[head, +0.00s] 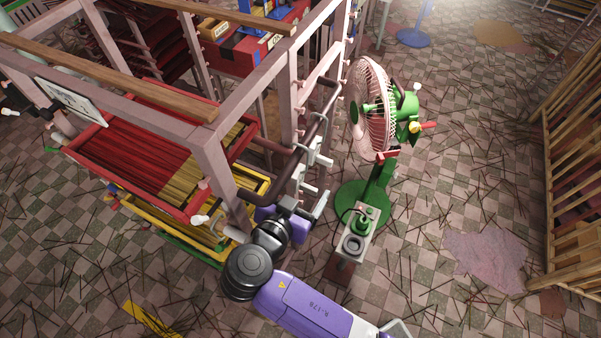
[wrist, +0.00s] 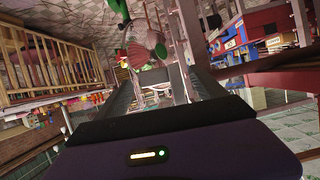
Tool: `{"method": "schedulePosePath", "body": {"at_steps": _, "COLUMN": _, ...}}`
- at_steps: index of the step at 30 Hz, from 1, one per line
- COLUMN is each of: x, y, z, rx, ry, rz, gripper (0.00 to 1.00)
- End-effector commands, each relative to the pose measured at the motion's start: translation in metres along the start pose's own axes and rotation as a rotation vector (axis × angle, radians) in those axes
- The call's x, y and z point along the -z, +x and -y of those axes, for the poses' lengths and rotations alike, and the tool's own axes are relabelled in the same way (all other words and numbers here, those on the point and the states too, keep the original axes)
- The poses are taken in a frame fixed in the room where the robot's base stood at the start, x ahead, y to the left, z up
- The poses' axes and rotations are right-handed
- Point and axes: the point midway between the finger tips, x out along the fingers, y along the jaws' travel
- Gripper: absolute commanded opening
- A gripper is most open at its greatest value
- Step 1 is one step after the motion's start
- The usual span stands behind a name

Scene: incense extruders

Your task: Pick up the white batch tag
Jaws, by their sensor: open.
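Small white pieces (head: 319,158) sit on the dark pipes at the rack's near corner post in the head view. One of them may be the white batch tag, but I cannot tell which. My gripper (head: 304,193) is just below and beside these pieces. In the wrist view my gripper (wrist: 161,80) is open, with a dark finger on each side. Pale, thin shapes (wrist: 152,97) show between the fingers, farther off, and none is clearly gripped. The purple gripper body hides part of the lower rack.
A rack (head: 215,165) with red (head: 130,150) and yellow trays of sticks stands left. A pink-and-green fan (head: 372,108) and a small stand (head: 352,243) are right of my gripper. A wooden slatted rack (head: 575,150) is far right. Loose sticks litter the floor.

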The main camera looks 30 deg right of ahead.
Motion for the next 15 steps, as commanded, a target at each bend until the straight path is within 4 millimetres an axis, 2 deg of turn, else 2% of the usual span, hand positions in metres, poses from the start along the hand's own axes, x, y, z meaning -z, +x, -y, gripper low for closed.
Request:
{"method": "schedulePosePath", "body": {"at_steps": 6, "x": -0.0005, "y": 0.0012, "z": 0.0, "rx": 0.001, "ry": 0.0, "rz": 0.0, "gripper": 0.8}}
{"method": "schedulePosePath", "body": {"at_steps": 8, "x": -0.0004, "y": 0.0011, "z": 0.0, "rx": 0.001, "ry": 0.0, "rz": 0.0, "gripper": 0.7}}
{"method": "schedulePosePath", "body": {"at_steps": 15, "x": -0.0004, "y": 0.0009, "z": 0.0, "rx": 0.001, "ry": -0.001, "rz": 0.0, "gripper": 0.23}}
